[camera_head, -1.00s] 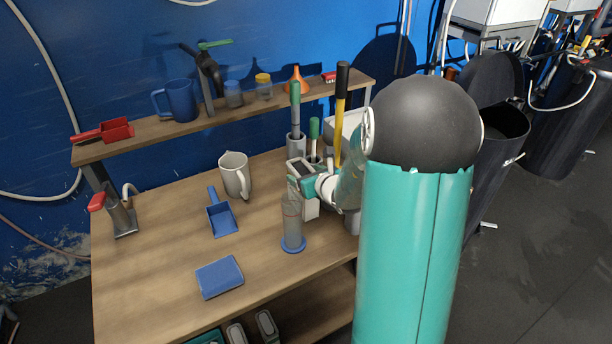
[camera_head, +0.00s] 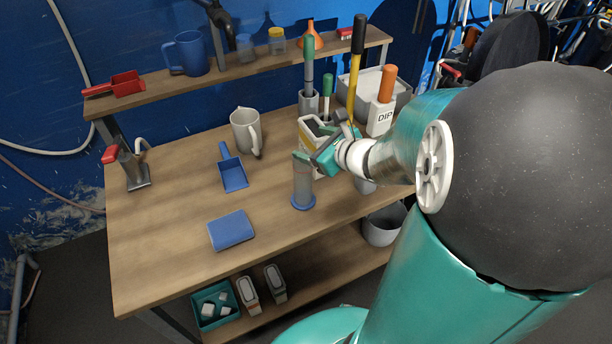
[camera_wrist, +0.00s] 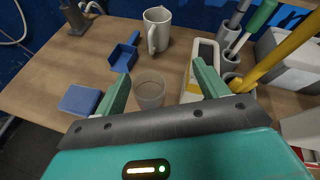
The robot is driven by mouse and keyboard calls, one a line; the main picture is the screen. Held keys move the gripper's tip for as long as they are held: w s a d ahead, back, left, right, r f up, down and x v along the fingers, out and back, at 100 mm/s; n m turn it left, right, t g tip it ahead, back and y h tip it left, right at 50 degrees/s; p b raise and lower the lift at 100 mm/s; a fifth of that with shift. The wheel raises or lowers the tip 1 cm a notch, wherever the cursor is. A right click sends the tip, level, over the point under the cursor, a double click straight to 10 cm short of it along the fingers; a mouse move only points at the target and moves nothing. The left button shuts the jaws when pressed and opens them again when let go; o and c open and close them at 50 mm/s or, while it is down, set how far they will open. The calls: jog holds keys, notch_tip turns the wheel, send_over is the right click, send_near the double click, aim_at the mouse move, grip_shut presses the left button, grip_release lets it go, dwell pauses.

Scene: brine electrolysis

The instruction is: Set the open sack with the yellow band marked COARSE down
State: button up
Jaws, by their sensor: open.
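A pale, open-topped container with a yellow edge (camera_head: 308,128), probably the sack, is beside my gripper on the bench. It also shows in the wrist view (camera_wrist: 188,84), behind my right finger. Its lower part is mostly hidden, and I cannot read COARSE on it. My gripper (camera_head: 322,138) is open, its two fingers spread in the wrist view (camera_wrist: 163,84). The right finger overlaps the pale container in that view; I cannot tell whether they touch. A clear cylinder with a blue foot (camera_head: 302,186) stands just in front, seen between the fingers in the wrist view (camera_wrist: 150,90).
Tool holders, a white basin (camera_head: 400,88) and a block marked DIP (camera_head: 380,118) crowd the back right. The bench's front left is clear.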

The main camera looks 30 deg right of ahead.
jog(key=s+a+r+n+g+y, duration=0.25)
jog(key=s+a+n, duration=0.25)
jog(key=a+n, duration=0.35)
jog(key=s+a+r+n+g+y, duration=0.15)
jog(key=s+a+n+g, duration=0.25)
jog(key=a+n, duration=0.4)
jog(key=s+d+r+n+h, duration=0.3)
jog(key=s+n+h, duration=0.4)
jog(key=n, duration=0.7)
jog(key=shift+s+d+r+g, duration=0.3)
jog(key=shift+s+r+g, duration=0.05)
jog(key=shift+s+r, duration=0.2)
